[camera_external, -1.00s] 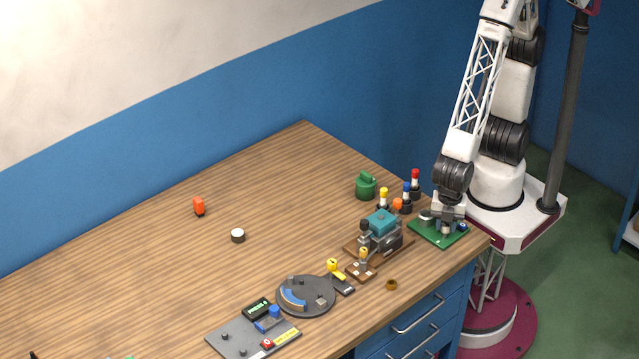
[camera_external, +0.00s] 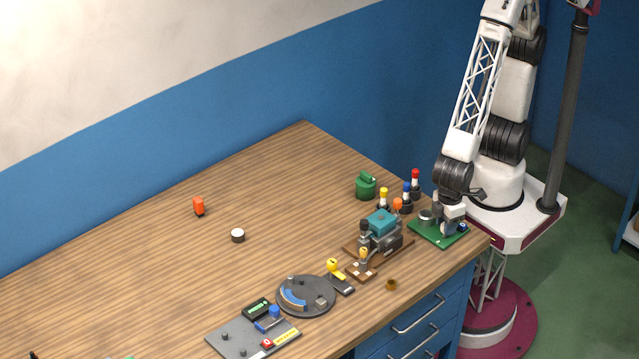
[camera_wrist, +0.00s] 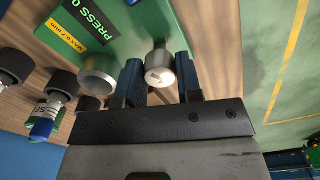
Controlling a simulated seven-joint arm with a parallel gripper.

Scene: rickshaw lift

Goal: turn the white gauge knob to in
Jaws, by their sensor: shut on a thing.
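The white gauge knob (camera_wrist: 159,68) is a pale, silvery-white round knob with a mark on its face, on a green board (camera_wrist: 120,45) with a "PRESS" label. In the wrist view it sits between the two dark blue fingers of my gripper (camera_wrist: 160,82), which is shut on it. In the external view my gripper (camera_external: 447,222) is low over the green board (camera_external: 422,236) at the right corner of the table, and hides the knob there.
A grey round part (camera_wrist: 98,75) stands close beside one finger. Bottles with blue (camera_external: 406,190) and red caps stand behind the board. A teal-topped device (camera_external: 381,222) is to the left. The table's right edge is near.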

